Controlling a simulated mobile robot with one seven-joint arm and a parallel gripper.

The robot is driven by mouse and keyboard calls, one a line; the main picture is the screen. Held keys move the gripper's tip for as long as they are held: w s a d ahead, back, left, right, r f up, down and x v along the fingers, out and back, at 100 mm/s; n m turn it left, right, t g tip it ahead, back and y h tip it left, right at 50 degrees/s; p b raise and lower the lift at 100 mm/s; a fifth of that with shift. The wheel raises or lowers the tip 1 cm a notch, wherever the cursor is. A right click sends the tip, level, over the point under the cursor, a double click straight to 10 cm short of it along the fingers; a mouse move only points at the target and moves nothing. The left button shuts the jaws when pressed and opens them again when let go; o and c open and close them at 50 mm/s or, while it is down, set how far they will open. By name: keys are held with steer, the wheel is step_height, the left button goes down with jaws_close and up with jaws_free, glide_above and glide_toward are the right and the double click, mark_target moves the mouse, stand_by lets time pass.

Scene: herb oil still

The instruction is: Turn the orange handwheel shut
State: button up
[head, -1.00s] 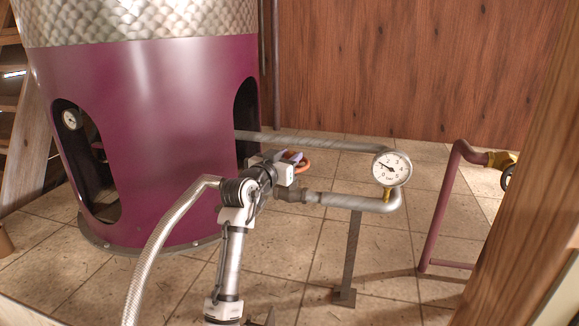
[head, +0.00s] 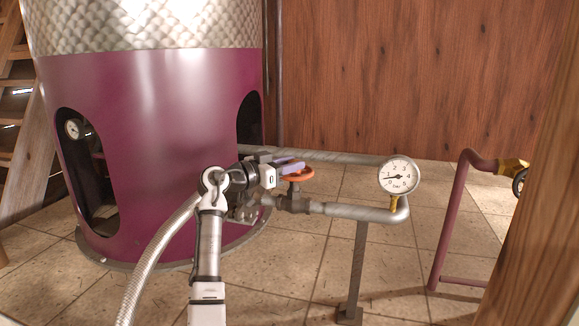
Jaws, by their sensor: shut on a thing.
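The orange handwheel (head: 300,175) sits on top of a grey valve (head: 292,200) in the pipe, to the right of the purple still. My gripper (head: 290,168) reaches in from the left with its lilac fingers at the wheel's left and near rim. It is shut on the wheel's rim. The fingers hide part of the wheel; its right side shows clear. My arm stands in front of the still's lower right side and hides part of the pipe left of the valve.
A dark red pipe (head: 447,220) with a yellow fitting is further right. A wooden post (head: 535,240) fills the right edge. The purple still (head: 150,150) blocks the left.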

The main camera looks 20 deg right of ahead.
steer(key=shift+f, duration=0.1)
steer(key=o, duration=1)
steer(key=shift+c, duration=0.2)
steer(key=shift+a, duration=0.1)
steer(key=b+v, duration=0.3)
steer(key=v, duration=1)
steer(key=shift+s+a, duration=0.15)
steer(key=shift+a, duration=0.15)
